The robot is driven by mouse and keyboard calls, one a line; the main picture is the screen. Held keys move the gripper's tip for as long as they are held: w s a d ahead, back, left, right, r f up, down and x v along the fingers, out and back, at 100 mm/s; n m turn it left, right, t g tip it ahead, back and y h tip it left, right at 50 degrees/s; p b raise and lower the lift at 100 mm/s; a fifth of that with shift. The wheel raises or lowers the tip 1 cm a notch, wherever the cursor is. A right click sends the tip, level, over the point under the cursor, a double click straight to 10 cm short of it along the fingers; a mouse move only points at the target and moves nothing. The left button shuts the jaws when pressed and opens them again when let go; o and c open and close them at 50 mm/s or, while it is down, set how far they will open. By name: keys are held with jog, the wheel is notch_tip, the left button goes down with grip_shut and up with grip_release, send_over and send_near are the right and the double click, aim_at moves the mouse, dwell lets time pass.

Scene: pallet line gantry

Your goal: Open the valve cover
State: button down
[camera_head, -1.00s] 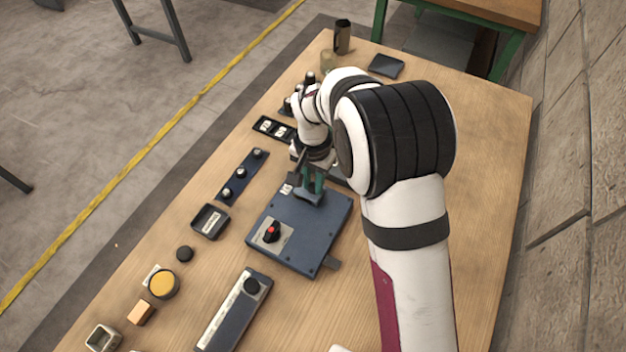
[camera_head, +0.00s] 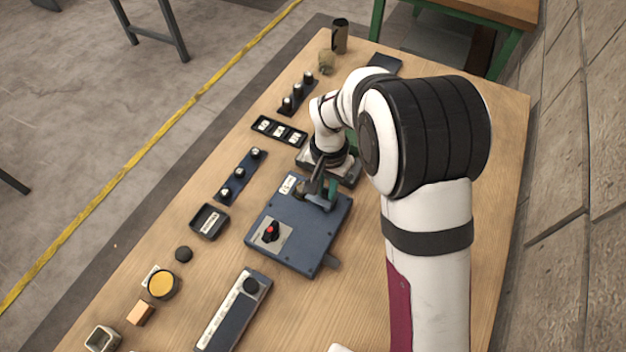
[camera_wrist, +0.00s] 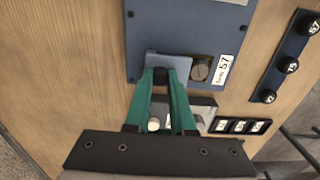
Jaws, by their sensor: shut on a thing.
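A blue box (camera_head: 287,238) lies on the table, and its top also shows in the wrist view (camera_wrist: 190,15). The valve cover (camera_wrist: 181,63) is a small blue-grey plate near the box's edge; it also shows in the head view (camera_head: 318,203). A round slotted brass-coloured valve (camera_wrist: 201,69) is visible right beside the cover, next to a white label (camera_wrist: 223,69) ending in 57. My gripper (camera_wrist: 161,76) has its teal fingers shut on the dark knob of the cover. In the head view my gripper (camera_head: 323,191) is partly hidden by my wrist.
A red knob (camera_head: 270,231) sits on the box's near part. A strip with several black knobs (camera_head: 240,174) and a panel with white windows (camera_head: 279,130) lie to the left. The table's right side has bare wood.

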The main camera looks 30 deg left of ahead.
jog(key=d, duration=0.3)
jog(key=shift+d, duration=0.15)
jog(key=c, duration=0.8)
grip_release()
jog(key=shift+o, duration=0.2)
jog(key=shift+r, duration=0.1)
notch_tip(320, 180, up, 16)
